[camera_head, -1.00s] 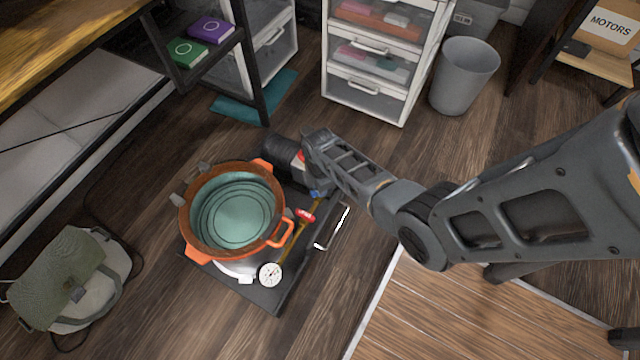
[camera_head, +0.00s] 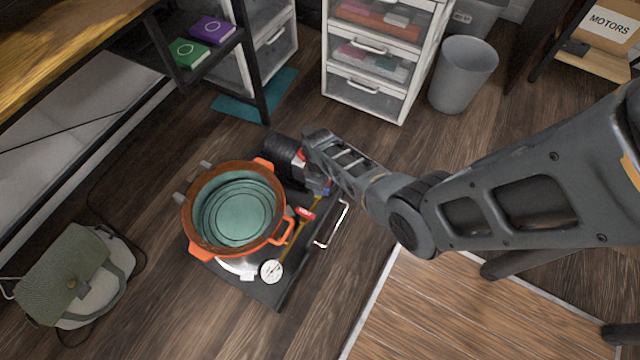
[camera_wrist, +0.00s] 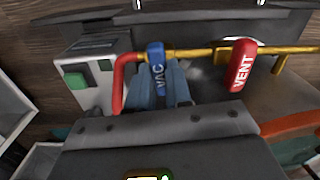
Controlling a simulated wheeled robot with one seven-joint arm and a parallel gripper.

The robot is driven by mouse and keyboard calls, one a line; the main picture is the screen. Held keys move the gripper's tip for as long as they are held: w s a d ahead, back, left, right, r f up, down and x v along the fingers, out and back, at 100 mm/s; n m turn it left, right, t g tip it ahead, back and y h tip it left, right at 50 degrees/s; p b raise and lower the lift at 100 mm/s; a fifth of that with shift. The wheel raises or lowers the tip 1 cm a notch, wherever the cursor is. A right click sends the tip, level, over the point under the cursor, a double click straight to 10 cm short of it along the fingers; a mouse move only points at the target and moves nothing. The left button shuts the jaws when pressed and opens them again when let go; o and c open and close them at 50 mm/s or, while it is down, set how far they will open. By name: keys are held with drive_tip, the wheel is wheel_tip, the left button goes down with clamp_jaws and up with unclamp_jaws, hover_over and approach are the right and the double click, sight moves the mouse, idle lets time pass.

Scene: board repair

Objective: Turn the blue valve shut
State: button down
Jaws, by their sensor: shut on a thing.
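The blue valve handle, marked VAC (camera_wrist: 156,62), sits on a yellow brass pipe (camera_wrist: 200,52) in the wrist view. It lies across the pipe, with its lower part between my fingers. My gripper (camera_wrist: 159,92) is shut on this handle. In the head view a small bit of blue valve (camera_head: 327,187) shows beside my gripper (camera_head: 318,182), and my wrist hides much of that area. The red VENT handle (camera_wrist: 242,66) is on the same pipe to the right. It also lies across the pipe.
An orange-rimmed pot (camera_head: 190,225) stands on a dark tray (camera_head: 270,295) with a white gauge (camera_head: 271,271) and a metal tray handle (camera_head: 336,226). A red hose (camera_wrist: 119,80) and a box with a green switch (camera_wrist: 76,80) are close left of the valve.

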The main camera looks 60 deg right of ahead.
drive_tip(key=shift+m, duration=0.6)
drive_tip(key=c, duration=1)
unclamp_jaws()
drive_tip(key=shift+c, duration=0.2)
wheel_tip(320, 180, up, 8)
drive_tip(key=p, duration=0.4)
drive_tip(key=shift+f, duration=0.1)
drive_tip(key=shift+a, duration=0.1)
